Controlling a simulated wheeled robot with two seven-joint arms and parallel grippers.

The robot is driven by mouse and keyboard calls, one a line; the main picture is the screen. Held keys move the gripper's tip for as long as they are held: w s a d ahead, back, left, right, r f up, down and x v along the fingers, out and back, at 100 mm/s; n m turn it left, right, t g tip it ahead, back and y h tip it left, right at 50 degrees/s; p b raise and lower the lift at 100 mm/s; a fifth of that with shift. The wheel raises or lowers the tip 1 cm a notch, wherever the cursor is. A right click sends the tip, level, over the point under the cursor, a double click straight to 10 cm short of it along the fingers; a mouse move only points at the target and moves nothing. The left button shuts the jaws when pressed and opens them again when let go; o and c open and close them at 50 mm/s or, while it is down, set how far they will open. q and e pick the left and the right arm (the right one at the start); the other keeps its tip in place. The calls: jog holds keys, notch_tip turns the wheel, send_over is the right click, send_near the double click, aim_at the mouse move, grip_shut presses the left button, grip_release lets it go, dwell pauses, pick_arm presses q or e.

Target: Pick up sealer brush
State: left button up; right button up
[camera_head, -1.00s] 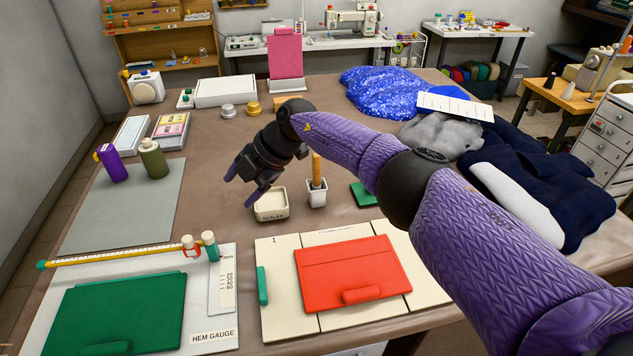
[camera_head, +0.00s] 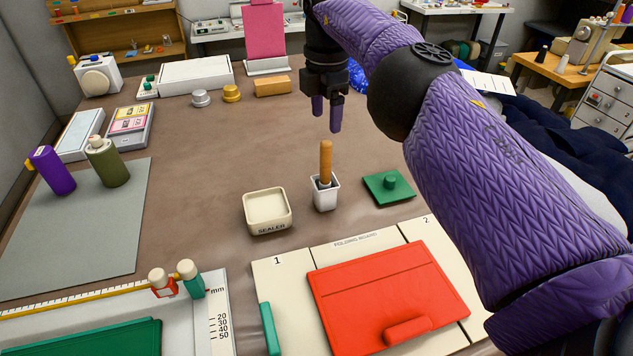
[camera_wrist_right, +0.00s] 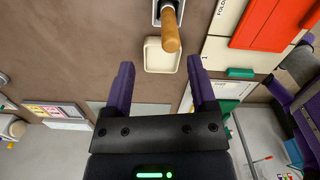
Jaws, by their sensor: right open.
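The sealer brush (camera_head: 326,161) stands upright with its orange-brown wooden handle up, in a small white square cup (camera_head: 326,196) on the brown table. Its lower end is hidden in the cup. My right gripper (camera_head: 327,114) is open and empty, pointing down above and slightly behind the handle, apart from it. In the right wrist view the brush handle (camera_wrist_right: 170,34) shows beyond the two open purple fingers (camera_wrist_right: 158,84). A cream dish marked SEALER (camera_head: 267,210) sits left of the cup.
A green knobbed plate (camera_head: 388,188) lies right of the cup. The folding board (camera_head: 284,292) with a red panel (camera_head: 385,289) lies in front. A purple bottle (camera_head: 52,170) and an olive bottle (camera_head: 107,162) stand left. The table behind the dish is clear.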

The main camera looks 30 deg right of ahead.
aim_at(326, 159)
jog(key=f, duration=0.3)
jog(key=s+f+b, duration=0.1)
jog(key=f, duration=0.1)
jog(key=f+b, duration=0.1)
jog(key=f, duration=0.2)
jog(key=shift+s+a+f, duration=0.15)
jog(key=shift+a+f, duration=0.1)
jog(key=shift+f, duration=0.4)
grip_shut()
